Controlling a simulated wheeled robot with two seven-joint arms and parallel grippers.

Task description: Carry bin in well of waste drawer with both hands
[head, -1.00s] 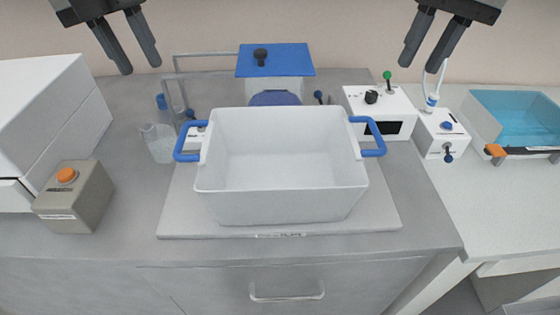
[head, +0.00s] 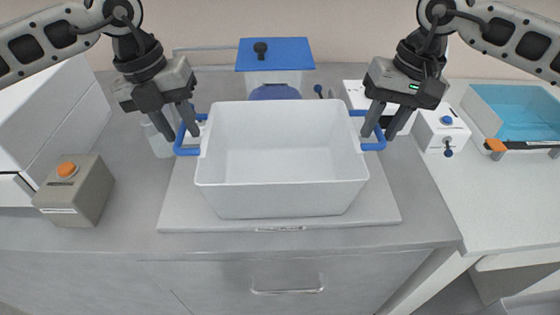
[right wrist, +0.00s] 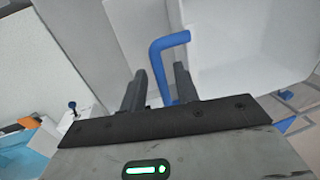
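The white bin (head: 282,150) stands upright on a flat grey board (head: 190,215) on the counter and is empty inside. It has a blue handle on each side. My left gripper (head: 182,138) is open at the left blue handle (head: 186,151), with its fingers spread over it. My right gripper (head: 379,136) is open at the right blue handle (head: 374,147). In the right wrist view the blue handle (right wrist: 158,65) shows between and beyond the two spread fingers (right wrist: 160,90). The waste drawer front (head: 285,285) with its bar handle is below the counter, shut.
A grey box with an orange button (head: 75,190) stands at the left. A blue-lidded unit (head: 275,55) is behind the bin. A white box with a blue knob (head: 442,130) and a blue tray (head: 515,110) are at the right. A glass beaker (head: 157,143) is close behind my left gripper.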

